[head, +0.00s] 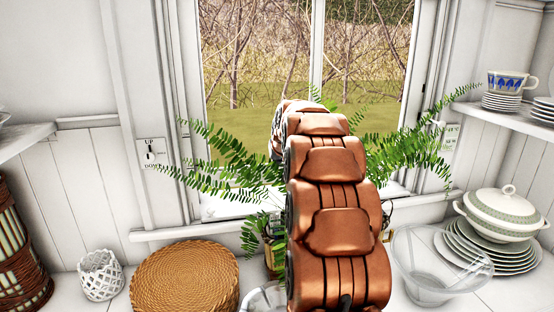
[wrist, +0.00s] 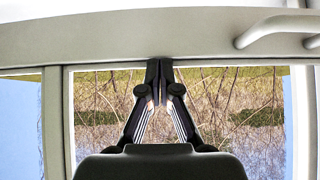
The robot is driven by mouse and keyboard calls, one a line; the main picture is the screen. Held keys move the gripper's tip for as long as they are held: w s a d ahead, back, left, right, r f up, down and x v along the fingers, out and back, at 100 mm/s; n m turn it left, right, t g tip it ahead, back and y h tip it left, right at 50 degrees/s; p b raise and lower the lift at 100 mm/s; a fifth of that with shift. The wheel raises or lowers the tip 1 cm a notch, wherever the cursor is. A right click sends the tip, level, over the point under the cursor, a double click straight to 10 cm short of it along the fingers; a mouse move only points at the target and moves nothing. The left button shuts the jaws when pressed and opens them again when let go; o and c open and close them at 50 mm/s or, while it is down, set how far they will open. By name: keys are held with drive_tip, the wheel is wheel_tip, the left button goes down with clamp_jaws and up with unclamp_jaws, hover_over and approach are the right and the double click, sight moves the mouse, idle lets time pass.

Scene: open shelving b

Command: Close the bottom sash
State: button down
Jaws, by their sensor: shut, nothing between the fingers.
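The window fills the middle of the head view, with a pale frame (head: 190,85) and an upright bar (head: 317,45) between its panes. In the wrist view a pale horizontal sash rail (wrist: 110,38) crosses the top, with a curved handle (wrist: 270,30) on it at the upper right. My gripper (wrist: 159,66) is shut and empty. Its fingertips overlap the lower edge of the rail, left of the handle; I cannot tell whether they touch it. In the head view my arm hides the gripper and much of the sash's lower middle.
A fern (head: 225,160) spreads before the window on both sides of my arm. A woven mat stack (head: 185,283), white basket (head: 101,275), glass bowl (head: 430,290) and tureen (head: 503,213) on plates stand on the counter. An up/down switch (head: 150,155) is on the left wall.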

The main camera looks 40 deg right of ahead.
sight(276, 181)
wheel_tip(276, 181, down, 11)
drive_tip(key=b, duration=0.6)
drive_tip(key=shift+a+f, duration=0.1)
drive_tip(key=shift+r, duration=0.6)
drive_tip(key=r, duration=0.3)
drive_tip(key=shift+s+r, duration=0.2)
drive_tip(key=shift+r, duration=0.1)
drive_tip(key=b+v, duration=0.1)
drive_tip(key=v, duration=0.8)
drive_tip(key=shift+s+b, duration=0.25)
drive_tip(key=shift+b, duration=0.05)
drive_tip(key=shift+a+r, duration=0.1)
drive_tip(key=shift+a, duration=0.15)
